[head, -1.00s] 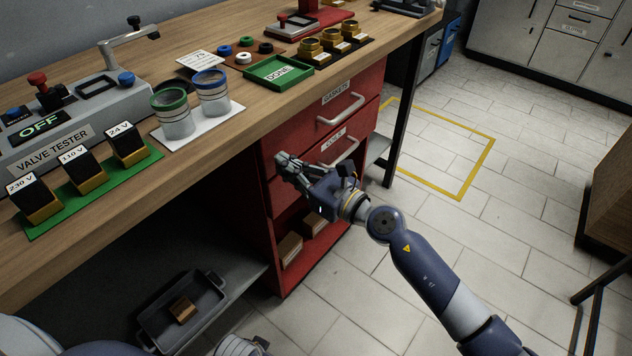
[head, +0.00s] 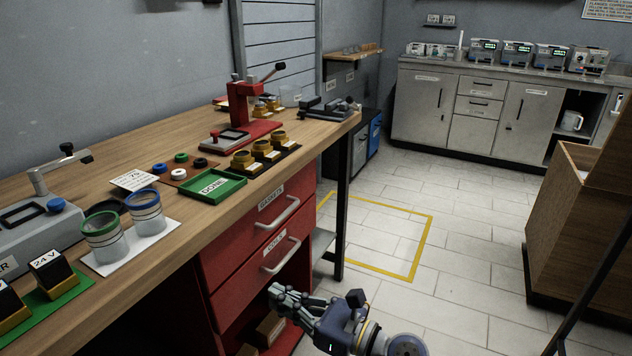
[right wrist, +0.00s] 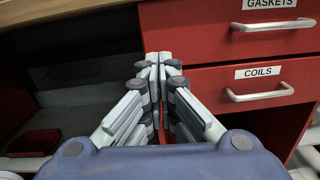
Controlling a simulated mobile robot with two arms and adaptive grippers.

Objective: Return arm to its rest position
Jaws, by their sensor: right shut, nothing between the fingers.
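My right gripper (head: 280,293) is low in the head view, in front of the red drawer cabinet (head: 213,284) under the workbench. Its fingers are shut and empty, pointing left. In the right wrist view the fingertips (right wrist: 157,58) meet in front of the cabinet's red side edge. The coils drawer (right wrist: 205,92) and the gaskets drawer (right wrist: 190,35) are both closed, to the right of the fingers. My left gripper is not in view.
The wooden workbench (head: 190,212) holds a green tray (head: 212,187), a red press (head: 240,112) and two jars. A wooden crate (head: 565,225) stands at the right. The tiled floor with a yellow outline (head: 388,272) is clear. Steel counters line the back.

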